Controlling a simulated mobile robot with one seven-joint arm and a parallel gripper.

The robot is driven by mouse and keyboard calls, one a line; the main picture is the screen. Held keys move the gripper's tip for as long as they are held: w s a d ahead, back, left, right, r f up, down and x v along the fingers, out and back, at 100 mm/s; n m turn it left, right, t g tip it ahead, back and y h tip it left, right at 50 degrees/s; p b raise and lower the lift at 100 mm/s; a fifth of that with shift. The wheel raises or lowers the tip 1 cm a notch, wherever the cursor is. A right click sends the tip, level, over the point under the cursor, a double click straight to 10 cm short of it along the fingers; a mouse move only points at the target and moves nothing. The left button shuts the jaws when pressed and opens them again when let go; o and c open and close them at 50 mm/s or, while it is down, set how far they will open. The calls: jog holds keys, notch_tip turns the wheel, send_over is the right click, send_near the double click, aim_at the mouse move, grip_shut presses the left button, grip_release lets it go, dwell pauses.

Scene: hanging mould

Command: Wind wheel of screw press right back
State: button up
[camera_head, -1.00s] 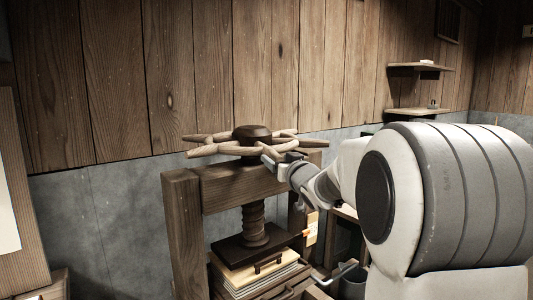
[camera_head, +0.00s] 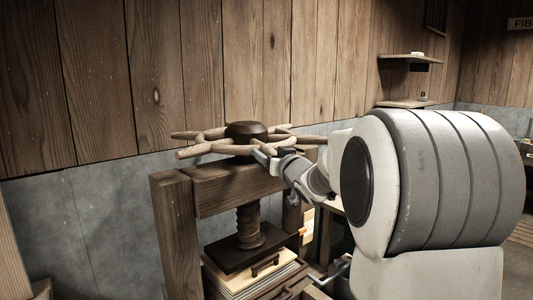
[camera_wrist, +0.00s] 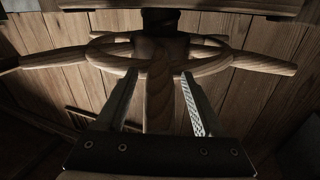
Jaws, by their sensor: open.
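The screw press stands in the middle of the head view, with a wooden frame (camera_head: 230,190) and a thick wooden screw (camera_head: 249,222). Its wheel (camera_head: 205,148) lies flat on top, with a dark hub (camera_head: 246,130) and several wooden spokes reaching outward. My gripper (camera_head: 264,155) is at the near right side of the wheel. In the wrist view the open fingers (camera_wrist: 158,85) stand on either side of one spoke (camera_wrist: 159,95), apart from it as far as I can see. The dark press plate (camera_head: 243,251) is above a stack of boards and sheets (camera_head: 262,275).
A plank wall (camera_head: 200,70) with a grey lower part (camera_head: 90,220) stands close behind the press. Small shelves (camera_head: 410,57) hang at the right. My arm covers much of the right side. An orange-tipped item (camera_head: 302,231) shows by the right post.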

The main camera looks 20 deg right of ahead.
grip_shut()
dwell(0.4)
dwell(1.1)
